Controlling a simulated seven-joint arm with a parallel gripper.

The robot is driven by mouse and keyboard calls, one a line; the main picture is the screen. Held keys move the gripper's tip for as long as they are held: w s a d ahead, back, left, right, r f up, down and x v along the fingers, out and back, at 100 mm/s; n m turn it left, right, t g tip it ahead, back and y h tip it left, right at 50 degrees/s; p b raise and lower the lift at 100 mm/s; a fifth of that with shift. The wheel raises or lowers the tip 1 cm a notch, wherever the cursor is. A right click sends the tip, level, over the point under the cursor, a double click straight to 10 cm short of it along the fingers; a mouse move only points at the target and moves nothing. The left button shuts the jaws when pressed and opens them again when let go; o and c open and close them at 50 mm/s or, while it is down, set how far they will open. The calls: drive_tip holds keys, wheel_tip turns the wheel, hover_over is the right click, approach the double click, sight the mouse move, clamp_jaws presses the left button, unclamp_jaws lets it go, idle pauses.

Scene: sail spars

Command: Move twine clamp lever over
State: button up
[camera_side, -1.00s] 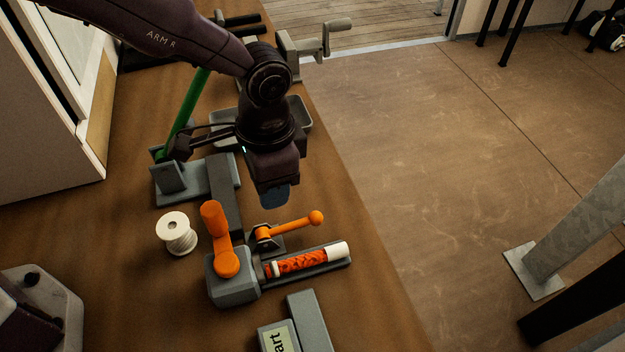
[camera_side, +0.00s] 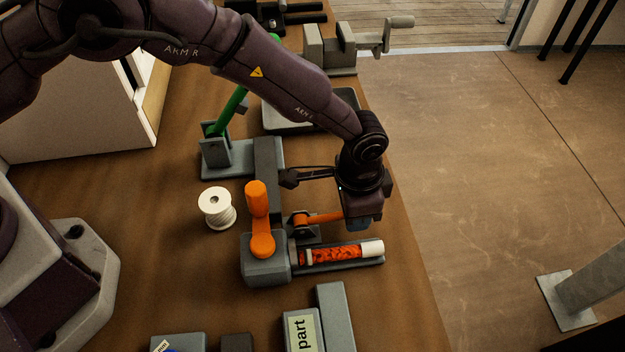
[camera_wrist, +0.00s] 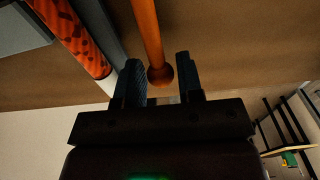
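The twine clamp lever (camera_side: 324,217) is an orange rod on a small dark bracket (camera_side: 304,227), pointing right in the side view. Its ball end is hidden behind my gripper (camera_side: 362,223) there. In the wrist view the lever (camera_wrist: 147,32) comes down from the top, and its ball lies between the two fingers of my gripper (camera_wrist: 161,80). The fingers are apart, with a visible gap on each side of the ball. An orange-red patterned roll (camera_side: 333,255) with a white end lies in a tray just in front of the lever.
An orange crank (camera_side: 258,220) on a grey block stands left of the lever. A white spool (camera_side: 217,208) is farther left. A green lever (camera_side: 231,112) and grey vise (camera_side: 330,47) stand behind. A block labelled "part" (camera_side: 301,332) is in front. The bench edge is close on the right.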

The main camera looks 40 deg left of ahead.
drive_tip(key=shift+r, duration=0.15)
drive_tip(key=shift+c, duration=1.4)
drive_tip(key=shift+r, duration=0.15)
drive_tip(key=shift+s+a+r, duration=0.1)
drive_tip(key=shift+s+r, duration=0.05)
drive_tip(key=shift+r, duration=0.9)
drive_tip(key=shift+a+r, duration=0.1)
drive_tip(key=shift+r, duration=0.05)
drive_tip(key=shift+s+r, duration=0.1)
drive_tip(key=shift+s+a+r, duration=0.25)
drive_tip(key=shift+r, duration=0.25)
drive_tip(key=shift+s+a+r, duration=0.2)
drive_tip(key=shift+a+r, duration=0.05)
drive_tip(key=shift+r, duration=0.25)
